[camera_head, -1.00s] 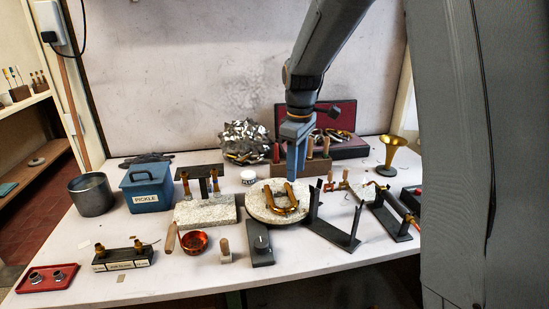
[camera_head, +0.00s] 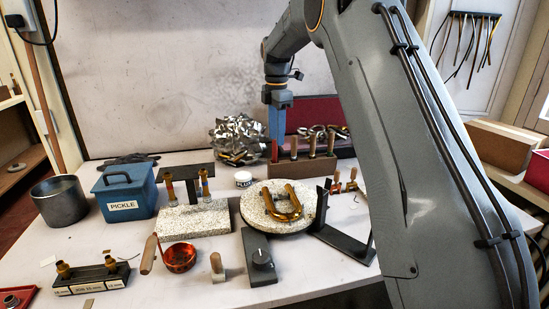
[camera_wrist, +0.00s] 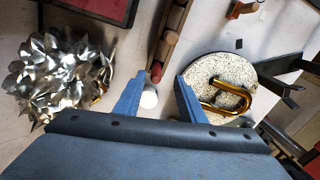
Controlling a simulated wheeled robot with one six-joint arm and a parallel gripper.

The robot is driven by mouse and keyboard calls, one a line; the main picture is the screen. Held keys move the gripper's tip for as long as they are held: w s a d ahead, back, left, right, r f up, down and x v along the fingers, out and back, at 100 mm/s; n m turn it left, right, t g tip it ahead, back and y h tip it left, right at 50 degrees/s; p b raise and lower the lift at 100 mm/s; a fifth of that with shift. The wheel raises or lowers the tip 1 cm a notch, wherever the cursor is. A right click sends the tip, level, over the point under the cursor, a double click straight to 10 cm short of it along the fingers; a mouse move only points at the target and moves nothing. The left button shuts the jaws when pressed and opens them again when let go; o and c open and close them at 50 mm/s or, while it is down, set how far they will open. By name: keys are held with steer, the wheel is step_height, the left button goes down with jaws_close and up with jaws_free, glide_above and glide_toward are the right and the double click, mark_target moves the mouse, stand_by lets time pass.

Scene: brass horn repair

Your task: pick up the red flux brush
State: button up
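The red flux brush (camera_head: 274,151) stands upright at the left end of a brown wooden rack (camera_head: 318,167), beside several wooden-handled tools. In the wrist view the red end of the brush (camera_wrist: 156,72) shows between the fingertips. My gripper (camera_head: 277,134) points down just above the brush in the head view. In the wrist view my gripper (camera_wrist: 159,77) is open, with a blue finger on each side and nothing held. I cannot tell whether the fingers are level with the brush or above it.
Crumpled silver metal (camera_head: 238,136) lies left of the rack. A white jar (camera_head: 243,179) and a round speckled slab (camera_head: 246,213) with a brass U-tube (camera_head: 285,214) are in front. A dark red case (camera_head: 312,112) is behind. A blue PICKLE box (camera_head: 127,193) stands left.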

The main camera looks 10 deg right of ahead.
mark_target(275, 151)
steer(key=shift+w+a+f+p, duration=0.15)
steer(key=shift+f+p, duration=0.35)
steer(key=shift+f, duration=1.3)
steer(key=shift+w+a+f+p, duration=0.1)
steer(key=shift+f+p, duration=0.4)
steer(key=shift+f, duration=1.25)
jaws_close()
